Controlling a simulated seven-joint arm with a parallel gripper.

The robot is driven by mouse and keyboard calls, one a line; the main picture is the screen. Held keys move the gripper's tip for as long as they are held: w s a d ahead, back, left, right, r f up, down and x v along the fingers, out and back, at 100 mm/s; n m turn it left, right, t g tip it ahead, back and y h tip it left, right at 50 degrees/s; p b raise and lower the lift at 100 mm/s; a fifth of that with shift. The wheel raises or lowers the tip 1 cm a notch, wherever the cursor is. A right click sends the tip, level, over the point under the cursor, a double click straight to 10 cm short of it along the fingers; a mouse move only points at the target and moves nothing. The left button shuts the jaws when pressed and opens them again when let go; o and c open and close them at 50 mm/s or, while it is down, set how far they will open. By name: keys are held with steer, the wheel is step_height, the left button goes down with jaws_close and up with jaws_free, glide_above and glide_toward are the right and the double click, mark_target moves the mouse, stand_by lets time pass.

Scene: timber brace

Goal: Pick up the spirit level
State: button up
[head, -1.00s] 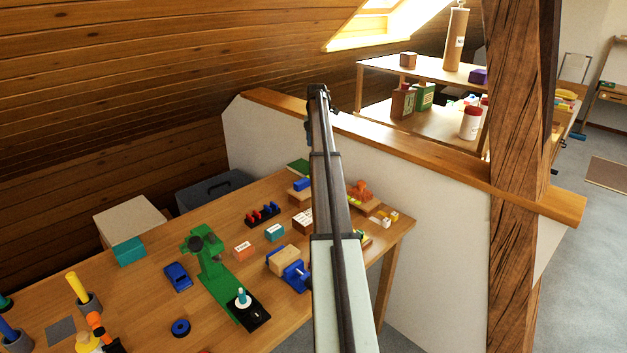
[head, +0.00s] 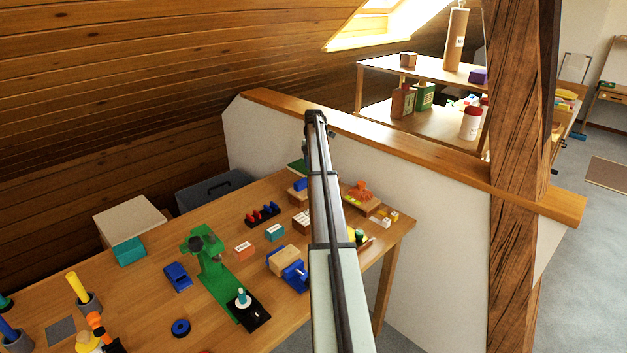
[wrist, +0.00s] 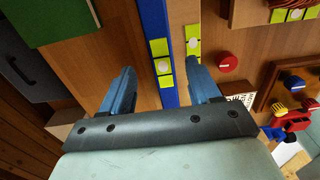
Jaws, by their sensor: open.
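The spirit level looks to be the long blue bar (wrist: 157,20) with yellow-green squares in the wrist view, one of them with a pale round spot. It runs between the two blue fingers of my gripper (wrist: 160,66), which is open with a gap on each side. More yellow-green squares lie just right of the bar; I cannot tell whether they belong to it. The lower end of the bar is hidden by my gripper body. In the head view my arm hides most of this spot, and I cannot make out the level there.
In the wrist view a green board (wrist: 50,18) lies at upper left, a round red piece (wrist: 228,63) is close right of the fingers, and a wooden tray (wrist: 285,80) is farther right. The head view shows a green press (head: 210,262) on the crowded bench and a low wall behind.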

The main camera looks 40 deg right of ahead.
steer(key=shift+s+a+f, duration=0.1)
steer(key=shift+a+f, duration=0.05)
steer(key=shift+f, duration=1)
steer(key=shift+s+a+f, duration=0.1)
steer(key=shift+f, duration=1.05)
steer(key=shift+c, duration=0.4)
steer(key=c, duration=1.1)
steer(key=shift+o, duration=0.2)
steer(key=shift+r, duration=0.1)
